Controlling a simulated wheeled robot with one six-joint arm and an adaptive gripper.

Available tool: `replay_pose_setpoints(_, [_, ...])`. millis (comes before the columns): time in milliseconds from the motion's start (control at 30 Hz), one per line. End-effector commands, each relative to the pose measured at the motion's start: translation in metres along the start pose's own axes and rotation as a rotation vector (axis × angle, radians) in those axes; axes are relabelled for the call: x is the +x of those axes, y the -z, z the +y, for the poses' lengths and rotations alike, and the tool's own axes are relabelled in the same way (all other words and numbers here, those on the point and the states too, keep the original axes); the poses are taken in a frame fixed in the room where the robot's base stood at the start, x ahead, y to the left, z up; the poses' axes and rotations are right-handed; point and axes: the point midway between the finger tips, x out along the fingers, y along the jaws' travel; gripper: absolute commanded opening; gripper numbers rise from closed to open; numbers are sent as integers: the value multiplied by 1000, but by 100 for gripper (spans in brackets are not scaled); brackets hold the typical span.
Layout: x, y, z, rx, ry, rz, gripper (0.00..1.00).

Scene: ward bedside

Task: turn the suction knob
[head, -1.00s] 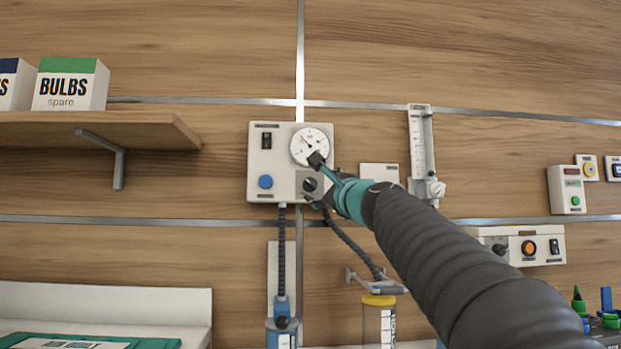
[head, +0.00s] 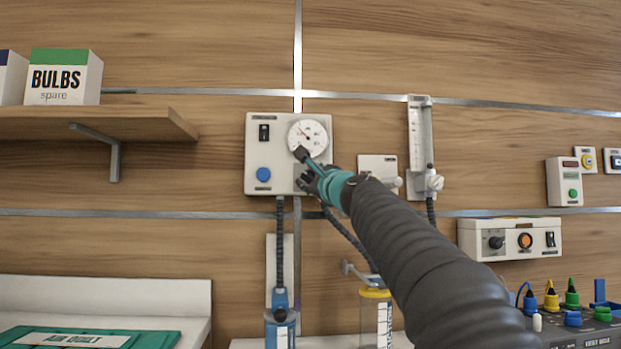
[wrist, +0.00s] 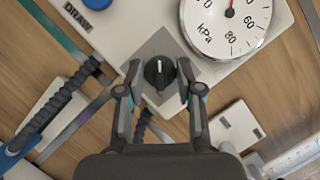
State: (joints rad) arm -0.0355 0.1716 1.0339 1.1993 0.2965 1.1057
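The suction knob (wrist: 158,74), black with a white mark, sits on a grey square plate on a white wall panel (head: 283,135). My gripper (wrist: 159,68) is open, with one fingertip on each side of the knob in the wrist view. A gap shows between each finger and the knob there. In the head view my gripper (head: 306,168) is at the panel's lower right and hides the knob. The round kPa gauge (head: 307,137) sits above it; it also shows in the wrist view (wrist: 226,32).
The panel also carries a blue button (head: 263,174) and a black switch (head: 264,132). A flowmeter (head: 416,140) hangs to the right. A shelf (head: 140,122) with boxes is at the left. Dark hoses (head: 345,235) hang below the panel.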

Motion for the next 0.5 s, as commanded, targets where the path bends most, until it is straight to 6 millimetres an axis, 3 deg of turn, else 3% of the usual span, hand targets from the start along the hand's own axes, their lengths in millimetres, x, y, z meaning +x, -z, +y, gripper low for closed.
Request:
replay_pose_setpoints(433, [0, 0, 0, -51, -21, -1, 1])
replay_pose_setpoints(467, [0, 0, 0, -51, -22, -1, 40])
replay_pose_setpoints(500, [0, 0, 0, -51, -21, -1, 50])
